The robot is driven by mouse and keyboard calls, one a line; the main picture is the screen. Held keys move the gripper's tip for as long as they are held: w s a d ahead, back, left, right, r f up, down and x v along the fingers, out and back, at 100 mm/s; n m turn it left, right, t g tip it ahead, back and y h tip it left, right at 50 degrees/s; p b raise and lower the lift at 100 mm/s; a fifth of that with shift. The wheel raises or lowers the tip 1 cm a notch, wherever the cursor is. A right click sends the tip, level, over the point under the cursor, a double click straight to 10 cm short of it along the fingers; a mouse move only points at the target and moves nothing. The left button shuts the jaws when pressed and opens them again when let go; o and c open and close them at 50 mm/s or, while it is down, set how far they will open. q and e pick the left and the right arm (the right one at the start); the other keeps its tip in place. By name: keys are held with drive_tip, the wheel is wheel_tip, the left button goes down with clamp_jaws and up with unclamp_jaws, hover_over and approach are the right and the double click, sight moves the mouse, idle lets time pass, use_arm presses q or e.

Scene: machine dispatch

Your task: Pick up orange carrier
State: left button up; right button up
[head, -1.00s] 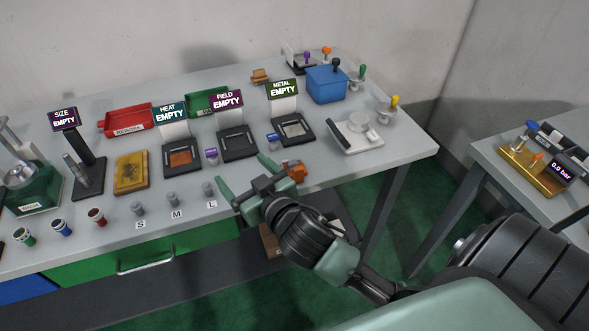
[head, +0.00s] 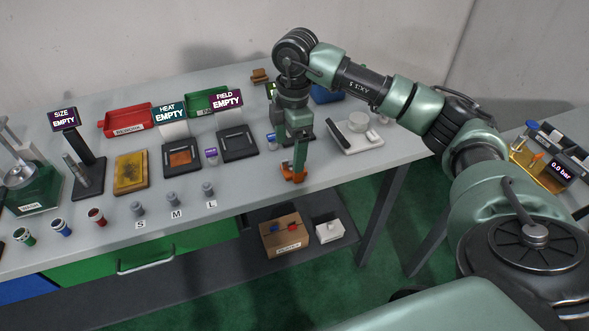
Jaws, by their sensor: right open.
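The orange carrier (head: 289,177) sits near the front edge of the grey table, right of the middle. My right gripper (head: 300,167) points straight down over it. Its green fingers reach down to the carrier and hide part of it. The gripper is open. I see the fingers nearly edge-on, so I cannot tell whether they touch the carrier. My left gripper is not in view.
A blue-capped jar (head: 271,140) and the FIELD station (head: 238,143) stand left of the gripper. A white scale-like device (head: 357,138) stands to the right. Small weights marked S, M and L (head: 208,190) line the front. My right arm hides part of the table's back.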

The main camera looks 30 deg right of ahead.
drive_tip(key=shift+s+d+r+m+h, duration=0.15)
drive_tip(key=shift+d+m+h, duration=0.2)
drive_tip(key=shift+d, duration=0.55)
drive_tip(key=shift+d+f, duration=0.2)
drive_tip(key=shift+f, duration=0.1)
drive_tip(key=f+p, duration=0.1)
drive_tip(key=f, duration=0.3)
drive_tip(key=f+p, duration=0.1)
drive_tip(key=f, duration=0.1)
drive_tip(key=shift+w+a+f+p, duration=0.15)
drive_tip(key=shift+w+a+p, duration=0.15)
drive_tip(key=shift+f, duration=0.3)
drive_tip(key=c, duration=1.6)
drive_tip(key=shift+r, duration=0.15)
